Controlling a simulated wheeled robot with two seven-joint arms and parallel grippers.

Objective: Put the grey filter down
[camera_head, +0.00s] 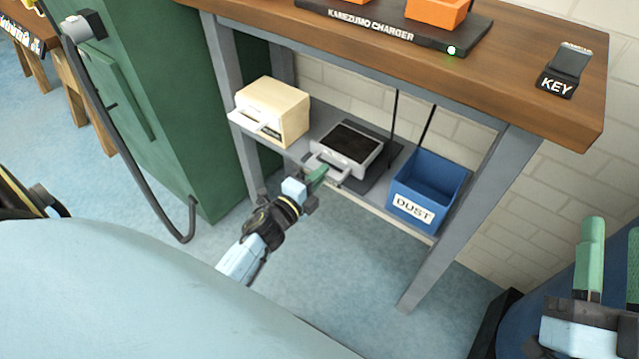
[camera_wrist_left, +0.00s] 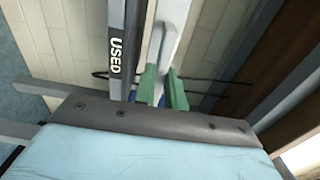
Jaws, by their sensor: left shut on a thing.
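The grey filter (camera_head: 343,160), a light frame around a dark mesh, is over a dark flat mat (camera_head: 385,172) on the low shelf. I cannot tell whether it rests on the mat or hangs just above it. My left gripper (camera_head: 320,174) reaches in from the front and is shut on the filter's near handle. In the left wrist view, the green fingers (camera_wrist_left: 162,88) close around the pale filter (camera_wrist_left: 170,35), beside a dark strip marked USED (camera_wrist_left: 116,55). My right gripper (camera_head: 612,258) is at the lower right, its green fingers apart with nothing seen between them.
A cream box (camera_head: 283,105) stands on the shelf (camera_head: 312,118) left of the filter. A blue DUST bin (camera_head: 428,185) stands to its right. The wooden bench top (camera_head: 520,75) overhangs the shelf, with a metal leg (camera_head: 465,230) at the front right. A green cabinet (camera_head: 150,110) is at left.

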